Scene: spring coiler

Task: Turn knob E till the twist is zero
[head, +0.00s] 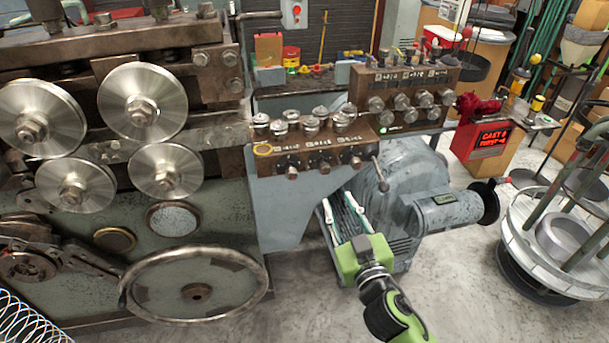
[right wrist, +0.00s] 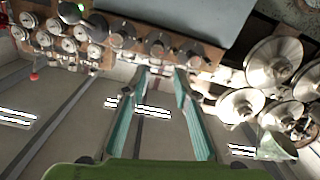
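The display box (head: 485,140) on the right shows red lines that seem to read CAST and TWIST; the figures are too small to read surely. A row of dark knobs (head: 318,163) is on the front of the lower brown panel (head: 276,174). I cannot tell which is knob E, as the labels are too small. My right gripper (head: 340,208) is open and empty, below and in front of this panel, apart from the knobs. In the right wrist view its two teal fingers (right wrist: 160,76) stand apart, with knobs (right wrist: 157,44) beyond the tips.
A lever with a ball end (head: 382,180) sticks out beside the panel's right end. A grey motor housing (head: 400,165) and a black handwheel (head: 486,200) lie right of it. Large rollers (head: 142,103) and a big handwheel (head: 194,285) are at left.

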